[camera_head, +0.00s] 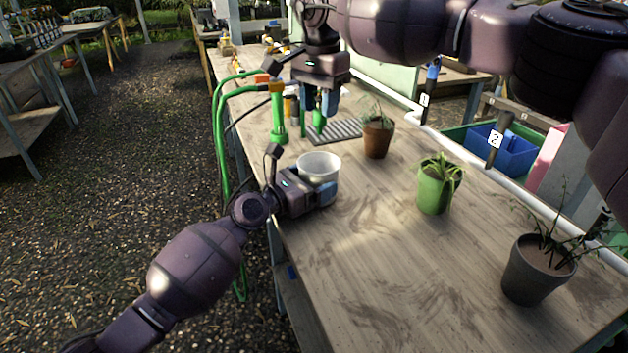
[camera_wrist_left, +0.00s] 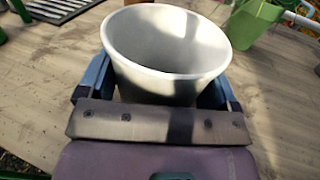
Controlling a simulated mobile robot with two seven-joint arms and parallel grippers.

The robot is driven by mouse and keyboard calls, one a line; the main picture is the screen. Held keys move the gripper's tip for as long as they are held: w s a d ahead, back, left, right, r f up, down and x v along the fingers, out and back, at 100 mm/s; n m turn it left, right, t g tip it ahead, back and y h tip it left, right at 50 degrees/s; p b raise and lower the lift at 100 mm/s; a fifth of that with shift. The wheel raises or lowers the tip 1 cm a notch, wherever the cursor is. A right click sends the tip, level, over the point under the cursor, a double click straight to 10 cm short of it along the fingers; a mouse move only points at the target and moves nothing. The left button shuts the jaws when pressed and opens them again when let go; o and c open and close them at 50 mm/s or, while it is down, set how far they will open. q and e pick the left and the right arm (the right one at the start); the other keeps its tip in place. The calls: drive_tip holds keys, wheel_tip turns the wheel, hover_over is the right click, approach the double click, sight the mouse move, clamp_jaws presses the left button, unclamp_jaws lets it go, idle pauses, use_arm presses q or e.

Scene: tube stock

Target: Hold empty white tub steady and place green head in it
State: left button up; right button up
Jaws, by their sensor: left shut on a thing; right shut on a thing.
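The white tub (camera_head: 318,168) stands upright near the table's left edge. In the left wrist view the tub (camera_wrist_left: 168,55) shows an empty inside, with a blue finger on each side. My left gripper (camera_head: 316,187) is shut on it. My right gripper (camera_head: 320,100) is shut on a green thing, which seems to be the green head (camera_head: 317,117); it hangs upright between the blue fingers, above the table and behind the tub. Its upper part is hidden by the gripper.
A brown pot (camera_head: 378,140), a green pot (camera_head: 435,192) and a dark pot (camera_head: 537,272) stand to the right. The front tabletop is clear.

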sight(319, 132)
drive_tip(key=shift+f, duration=4.1)
drive_tip(key=o, duration=1)
drive_tip(key=shift+c, duration=0.2)
wheel_tip(319, 132, up, 12)
use_arm(q)
drive_tip(key=o, duration=0.7)
